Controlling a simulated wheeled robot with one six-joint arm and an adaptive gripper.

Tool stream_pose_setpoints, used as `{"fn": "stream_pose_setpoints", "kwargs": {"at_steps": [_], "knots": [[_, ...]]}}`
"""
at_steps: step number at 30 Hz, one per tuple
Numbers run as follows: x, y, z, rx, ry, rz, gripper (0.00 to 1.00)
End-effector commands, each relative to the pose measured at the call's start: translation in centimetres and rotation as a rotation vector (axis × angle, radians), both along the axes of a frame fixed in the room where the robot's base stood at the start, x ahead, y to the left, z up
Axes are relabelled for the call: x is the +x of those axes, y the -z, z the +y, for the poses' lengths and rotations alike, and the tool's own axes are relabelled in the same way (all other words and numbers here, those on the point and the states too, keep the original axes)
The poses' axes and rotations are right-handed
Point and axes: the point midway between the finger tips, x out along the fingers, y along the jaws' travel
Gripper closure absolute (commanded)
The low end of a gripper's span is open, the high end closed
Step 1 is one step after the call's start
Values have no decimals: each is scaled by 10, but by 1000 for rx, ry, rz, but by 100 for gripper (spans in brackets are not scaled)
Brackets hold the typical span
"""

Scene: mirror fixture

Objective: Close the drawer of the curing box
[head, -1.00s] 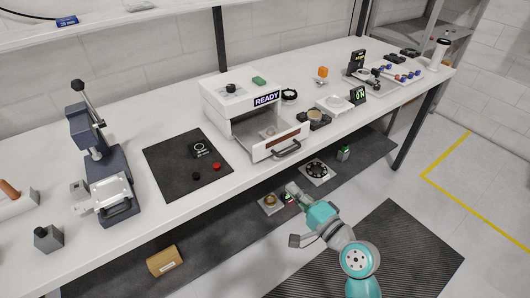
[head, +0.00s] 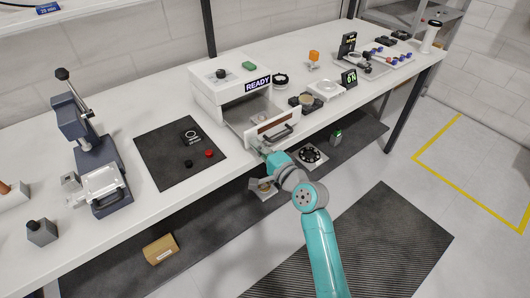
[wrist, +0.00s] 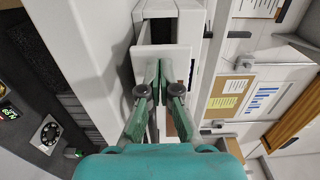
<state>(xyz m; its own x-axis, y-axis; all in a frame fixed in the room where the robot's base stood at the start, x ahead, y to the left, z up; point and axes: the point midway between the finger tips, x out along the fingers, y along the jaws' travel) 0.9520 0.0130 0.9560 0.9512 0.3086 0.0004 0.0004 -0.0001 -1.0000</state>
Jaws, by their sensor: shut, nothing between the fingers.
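The curing box (head: 231,92) is a white box with a READY label, standing near the middle of the bench. A small item lies inside the drawer. My gripper (wrist: 160,66) is shut and empty, its green fingertips together in the wrist view. In the head view it is close to the left part of the drawer front, its tips mostly hidden by my wrist. I cannot tell whether they touch the panel.
A black mat (head: 178,153) with small items lies left of the box. A dark holder (head: 302,103) with a round cup stands close to the drawer's right. A lever press (head: 93,155) stands farther left. A lower shelf (head: 215,218) runs below the bench.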

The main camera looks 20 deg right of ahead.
Motion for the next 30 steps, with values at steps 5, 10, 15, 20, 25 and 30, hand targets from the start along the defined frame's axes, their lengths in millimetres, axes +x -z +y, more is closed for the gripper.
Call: {"fn": "stream_pose_setpoints", "kwargs": {"at_steps": [5, 10, 15, 20, 25, 30], "knots": [[5, 0, 2, 0, -1, 1, 100], [5, 0, 2, 0, 0, 1, 100], [6, 0, 2, 0, -1, 0, 100], [18, 0, 7, 0, -2, 0, 100], [46, -1, 16, -1, -2, 0, 100], [82, -1, 28, 0, -2, 0, 100]]}}
